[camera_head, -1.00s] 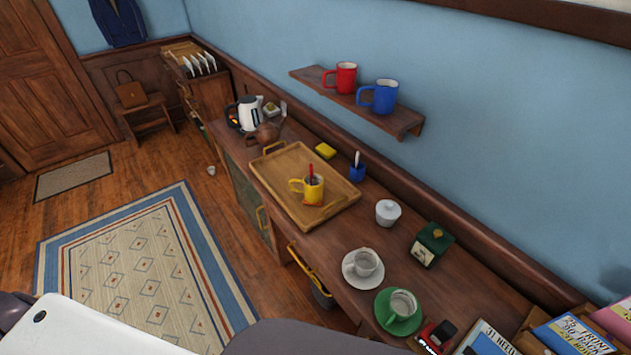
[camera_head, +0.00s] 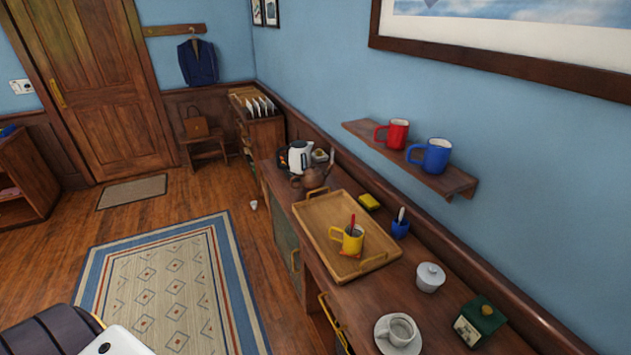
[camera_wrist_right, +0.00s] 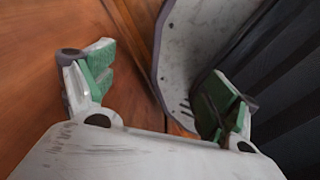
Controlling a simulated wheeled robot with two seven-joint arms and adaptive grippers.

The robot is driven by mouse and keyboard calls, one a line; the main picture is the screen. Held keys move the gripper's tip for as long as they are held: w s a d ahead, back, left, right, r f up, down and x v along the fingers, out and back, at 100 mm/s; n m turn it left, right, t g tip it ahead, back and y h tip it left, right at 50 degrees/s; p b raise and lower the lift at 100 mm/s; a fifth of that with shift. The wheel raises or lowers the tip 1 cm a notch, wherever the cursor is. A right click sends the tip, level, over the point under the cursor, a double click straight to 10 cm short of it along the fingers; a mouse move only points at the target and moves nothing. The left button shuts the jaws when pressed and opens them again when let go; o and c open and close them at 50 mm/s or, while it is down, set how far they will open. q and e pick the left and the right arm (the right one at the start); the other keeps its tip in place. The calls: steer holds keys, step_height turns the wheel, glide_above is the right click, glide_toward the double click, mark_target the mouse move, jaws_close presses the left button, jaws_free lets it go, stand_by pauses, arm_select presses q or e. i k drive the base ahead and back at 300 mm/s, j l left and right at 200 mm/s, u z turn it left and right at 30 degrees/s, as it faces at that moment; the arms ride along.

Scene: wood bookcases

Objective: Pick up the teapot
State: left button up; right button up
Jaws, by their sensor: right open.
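A brown teapot (camera_head: 314,176) stands on the long wooden counter, just beyond the far end of the wooden tray (camera_head: 318,230) and in front of the white kettle (camera_head: 300,157). My right gripper (camera_wrist_right: 160,90) shows only in the right wrist view. Its green-padded fingers are wide apart with nothing between them, over the wooden floor and a grey part of my own body. It is far from the teapot, which is not in that view. My left gripper is not in any view.
A wall shelf (camera_head: 420,165) above holds a red mug (camera_head: 392,134) and a blue mug (camera_head: 430,156). The rug area (camera_head: 160,285) is clear.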

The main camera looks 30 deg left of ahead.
mark_target(313, 177)
steer(key=i+j, duration=0.15)
steer(key=j, duration=0.2)
steer(key=i+j, duration=0.15)
steer(key=j, duration=0.2)
steer(key=i+j, duration=0.15)
steer(key=j, duration=0.25)
steer(key=i+j, duration=0.15)
steer(key=j, duration=0.2)
